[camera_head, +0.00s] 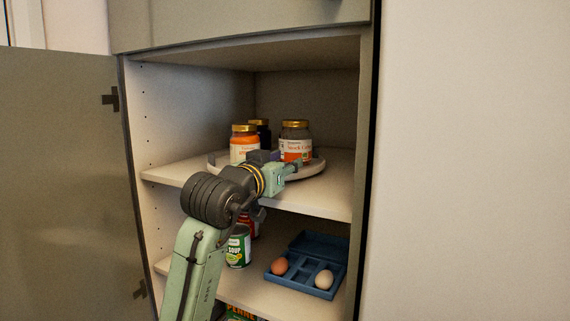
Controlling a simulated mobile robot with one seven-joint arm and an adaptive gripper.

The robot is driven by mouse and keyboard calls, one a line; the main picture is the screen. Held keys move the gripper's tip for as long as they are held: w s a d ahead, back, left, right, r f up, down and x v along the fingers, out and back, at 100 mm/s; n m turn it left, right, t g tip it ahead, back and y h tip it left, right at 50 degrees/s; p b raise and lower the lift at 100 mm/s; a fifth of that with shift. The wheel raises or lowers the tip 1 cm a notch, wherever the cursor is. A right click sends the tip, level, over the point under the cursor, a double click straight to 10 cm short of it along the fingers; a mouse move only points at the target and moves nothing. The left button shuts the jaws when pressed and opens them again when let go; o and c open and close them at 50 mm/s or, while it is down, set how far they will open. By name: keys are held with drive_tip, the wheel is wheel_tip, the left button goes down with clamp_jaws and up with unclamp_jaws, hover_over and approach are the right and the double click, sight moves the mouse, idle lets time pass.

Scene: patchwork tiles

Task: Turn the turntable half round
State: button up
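The turntable (316,166) is a pale round tray on the upper shelf inside the open cabinet. Several jars with gold lids stand on it: one with an orange label (243,147) at the left, one reddish-brown jar (296,150) at the right, and a dark jar (263,131) behind. My gripper (296,165) is at the turntable's front edge, in front of the right jar. My arm and wrist hide the front part of the turntable. The fingers are small and partly hidden, so I cannot tell whether they touch the rim or are open or shut.
The cabinet door (60,190) stands open at the left. The lower shelf holds a soup can (238,247), partly behind my arm, and a blue egg box (288,280) with a brown egg (279,266) and a pale egg (324,279). The cabinet's side walls bound the shelf.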

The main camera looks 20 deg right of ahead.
drive_tip(key=v, duration=1.1)
drive_tip(key=shift+a, duration=0.2)
drive_tip(key=shift+s, duration=0.1)
drive_tip(key=shift+c, duration=0.2)
